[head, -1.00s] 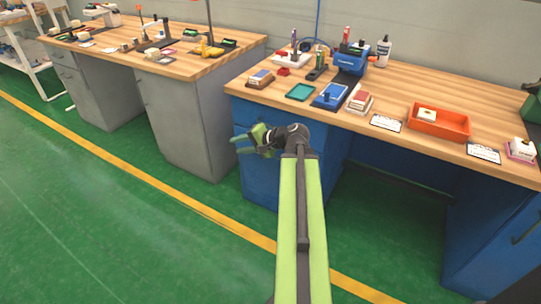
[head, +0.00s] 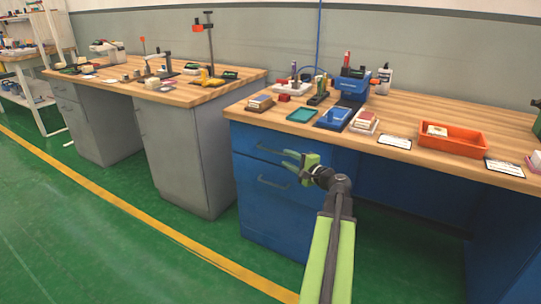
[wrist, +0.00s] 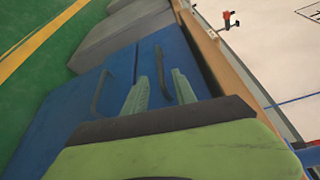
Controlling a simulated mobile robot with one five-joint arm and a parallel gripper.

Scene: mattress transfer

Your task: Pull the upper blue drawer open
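The upper blue drawer (head: 250,138) is at the top of the blue cabinet, under the wooden tabletop, and looks closed. Its dark bar handle (head: 268,150) runs across its front. My gripper (head: 286,160) is open in front of the cabinet, close to the right end of this handle. In the wrist view my gripper (wrist: 160,90) shows two green ribbed fingers apart, and the upper handle (wrist: 161,70) appears between them in the picture. I cannot tell whether they touch it. The lower drawer handle (wrist: 100,92) lies to the left there.
The wooden workbench top (head: 345,145) above carries a teal tray (head: 302,115), a blue tray (head: 334,118) and an orange bin (head: 452,140). A grey cabinet (head: 185,150) stands to the left. Green floor (head: 130,250) in front is clear.

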